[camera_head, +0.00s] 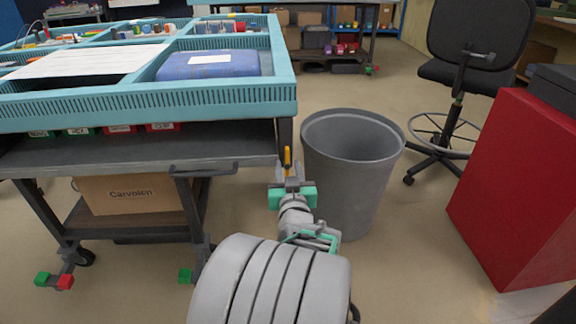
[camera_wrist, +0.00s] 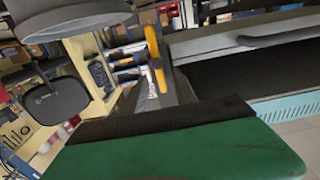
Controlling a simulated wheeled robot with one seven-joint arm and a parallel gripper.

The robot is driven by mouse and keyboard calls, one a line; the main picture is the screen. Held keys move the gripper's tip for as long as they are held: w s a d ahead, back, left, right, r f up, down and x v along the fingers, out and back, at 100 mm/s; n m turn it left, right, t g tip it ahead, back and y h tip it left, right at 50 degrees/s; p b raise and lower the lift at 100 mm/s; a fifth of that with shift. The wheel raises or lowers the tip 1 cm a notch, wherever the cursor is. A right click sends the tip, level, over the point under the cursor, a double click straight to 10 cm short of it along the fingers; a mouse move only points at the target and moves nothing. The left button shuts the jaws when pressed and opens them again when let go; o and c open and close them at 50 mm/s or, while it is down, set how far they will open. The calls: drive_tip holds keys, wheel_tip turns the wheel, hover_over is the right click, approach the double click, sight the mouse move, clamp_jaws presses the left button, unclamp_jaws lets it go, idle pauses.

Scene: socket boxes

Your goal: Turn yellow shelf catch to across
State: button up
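The yellow shelf catch (camera_head: 287,157) is a small narrow bar at the right front corner of the cart, beside the grey shelf. It stands roughly upright in the head view. In the wrist view the yellow catch (camera_wrist: 154,55) is near the top middle, slanting slightly. My gripper (camera_head: 291,182), grey with green parts, is just below the catch in the head view. A large green part of it with a dark edge fills the bottom of the wrist view. The fingertips are too small to tell their gap or whether they touch the catch.
The cart's grey shelf (camera_head: 90,151) lies left of my gripper, with a handle (camera_head: 205,169) on its front edge. A blue tray (camera_head: 200,110) sits above it. A grey bin (camera_head: 352,165) stands close on the right. A red cabinet (camera_head: 515,185) is farther right.

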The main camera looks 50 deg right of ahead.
sight(287, 164)
drive_tip(key=shift+x, duration=1.2)
clamp_jaws()
